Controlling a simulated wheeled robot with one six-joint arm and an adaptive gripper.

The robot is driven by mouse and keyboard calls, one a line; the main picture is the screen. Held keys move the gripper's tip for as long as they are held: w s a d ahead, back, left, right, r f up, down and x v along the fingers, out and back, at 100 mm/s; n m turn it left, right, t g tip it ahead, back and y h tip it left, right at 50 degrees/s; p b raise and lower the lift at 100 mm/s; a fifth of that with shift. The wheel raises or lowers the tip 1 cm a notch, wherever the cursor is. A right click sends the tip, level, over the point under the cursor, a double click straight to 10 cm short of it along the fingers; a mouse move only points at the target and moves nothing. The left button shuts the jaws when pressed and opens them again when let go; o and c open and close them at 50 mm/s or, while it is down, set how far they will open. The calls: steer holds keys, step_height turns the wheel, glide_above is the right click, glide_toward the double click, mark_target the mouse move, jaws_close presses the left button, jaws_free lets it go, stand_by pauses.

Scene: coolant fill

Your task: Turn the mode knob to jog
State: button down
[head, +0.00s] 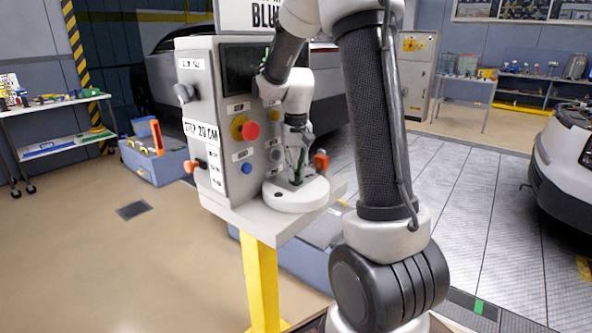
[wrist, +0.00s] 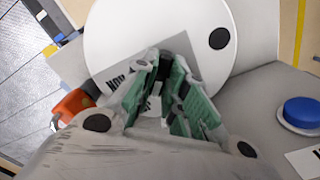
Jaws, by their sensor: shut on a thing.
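The control console (head: 218,60) stands at the middle left with buttons and labels on its front. My gripper (head: 297,172) is low in front of this panel, just above a round white disc (head: 290,199). In the wrist view my gripper (wrist: 166,75) has its green-padded fingers closed on a small dark piece, which I take to be the mode knob; the fingers hide most of it. A grey plate (wrist: 183,47) with partly covered, upside-down lettering lies behind the fingers. The knob's pointing direction cannot be read.
A blue button (wrist: 301,112) is at the right in the wrist view, an orange part (wrist: 75,103) at the left. On the panel are a red button (head: 250,130) and a blue button (head: 247,168). The yellow post (head: 262,285) carries the console. Open floor lies left.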

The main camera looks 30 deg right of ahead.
steer(key=shift+m, duration=0.3)
steer(key=c, duration=1.5)
jaws_free()
steer(key=shift+o, duration=0.2)
steer(key=shift+r, duration=0.1)
step_height(320, 180, up, 12)
